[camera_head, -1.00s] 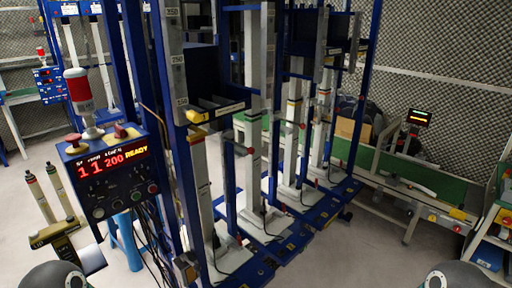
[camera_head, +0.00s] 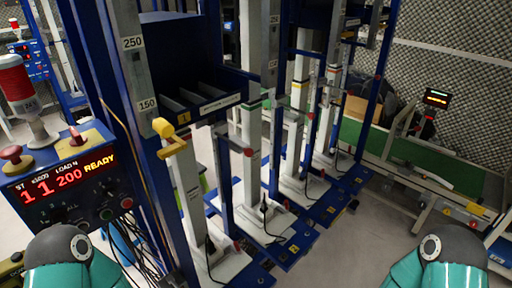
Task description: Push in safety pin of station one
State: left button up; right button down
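A yellow pin with a bent handle (camera_head: 170,138) sticks out from the blue and grey frame of the nearest station (camera_head: 150,80). It is beside a yellow label marked 1 (camera_head: 184,118). How deep the pin sits in the frame I cannot tell. Both my grippers are out of view; only teal and grey links of my arms show at the lower left and lower right edges.
A control box with a red display (camera_head: 68,185) reading READY stands at left, with a red and white lamp (camera_head: 22,90) above. Several similar stations run back to the right. A green conveyor (camera_head: 430,165) is beyond. Open floor (camera_head: 350,245) lies at lower middle.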

aim_at(248, 152)
jog(key=z, duration=1.25)
jog(key=i, duration=0.15)
jog(key=u, duration=3)
jog(key=k, duration=0.85)
jog(key=z, duration=0.75)
jog(key=i, duration=0.95)
jog(key=z, duration=0.1)
